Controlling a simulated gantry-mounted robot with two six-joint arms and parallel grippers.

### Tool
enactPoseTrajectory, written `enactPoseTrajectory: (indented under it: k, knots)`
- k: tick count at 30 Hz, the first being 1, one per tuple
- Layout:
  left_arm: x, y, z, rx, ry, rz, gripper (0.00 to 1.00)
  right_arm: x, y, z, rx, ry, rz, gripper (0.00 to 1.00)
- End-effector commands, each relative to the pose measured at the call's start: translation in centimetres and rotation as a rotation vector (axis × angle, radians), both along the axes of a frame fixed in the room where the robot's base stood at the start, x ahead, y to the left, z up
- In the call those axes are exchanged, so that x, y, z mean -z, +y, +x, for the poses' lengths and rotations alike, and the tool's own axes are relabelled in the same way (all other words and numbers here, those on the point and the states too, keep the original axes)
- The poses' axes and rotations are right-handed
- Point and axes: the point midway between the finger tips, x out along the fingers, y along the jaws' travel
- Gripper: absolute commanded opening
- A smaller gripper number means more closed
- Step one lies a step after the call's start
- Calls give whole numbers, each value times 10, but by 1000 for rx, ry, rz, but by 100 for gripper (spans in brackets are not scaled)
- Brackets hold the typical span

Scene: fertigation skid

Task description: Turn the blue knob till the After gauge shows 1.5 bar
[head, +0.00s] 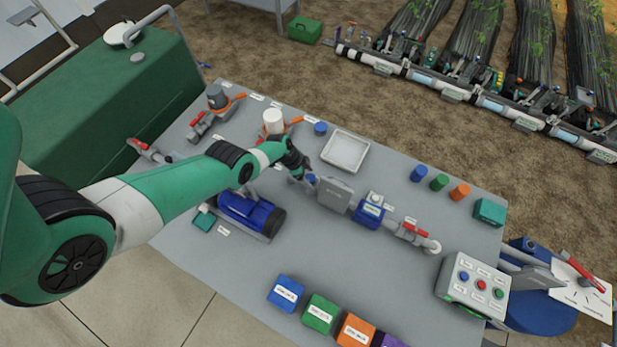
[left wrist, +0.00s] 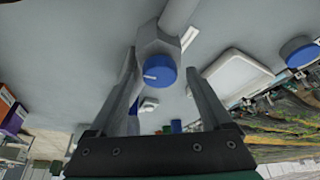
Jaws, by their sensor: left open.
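The blue knob (head: 311,180) sits on a grey fitting in the pipe line, at the middle of the table. In the left wrist view the blue knob (left wrist: 160,72) shows large, with a white mark on its face. My left gripper (head: 301,172) is at the knob in the head view. In the left wrist view its two fingers (left wrist: 160,88) are spread, one on each side of the knob, with gaps visible. I cannot make out the After gauge or any reading. My right gripper is not in view.
A grey flat housing (head: 335,194) and a blue meter (head: 370,213) stand right of the knob. A white tray (head: 345,151) lies behind. A blue pump (head: 250,214) is in front left. A button box (head: 474,286) stands at the right.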

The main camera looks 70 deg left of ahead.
Motion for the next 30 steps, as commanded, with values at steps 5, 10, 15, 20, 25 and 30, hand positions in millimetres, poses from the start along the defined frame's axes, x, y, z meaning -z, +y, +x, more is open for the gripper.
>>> enactPoseTrajectory:
  k: [5,10,15,20,25,30]
  knots:
    - [-1,0,0,0,0,0,72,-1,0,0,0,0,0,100]
    - [-1,0,0,0,0,0,41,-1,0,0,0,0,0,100]
    - [-1,0,0,0,0,0,11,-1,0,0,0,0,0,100]
    - [-1,0,0,-1,0,0,0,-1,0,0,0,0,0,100]
    - [-1,-1,-1,-18,0,-1,0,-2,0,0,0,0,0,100]
    - [-1,-1,-1,-74,1,0,0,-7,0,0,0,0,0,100]
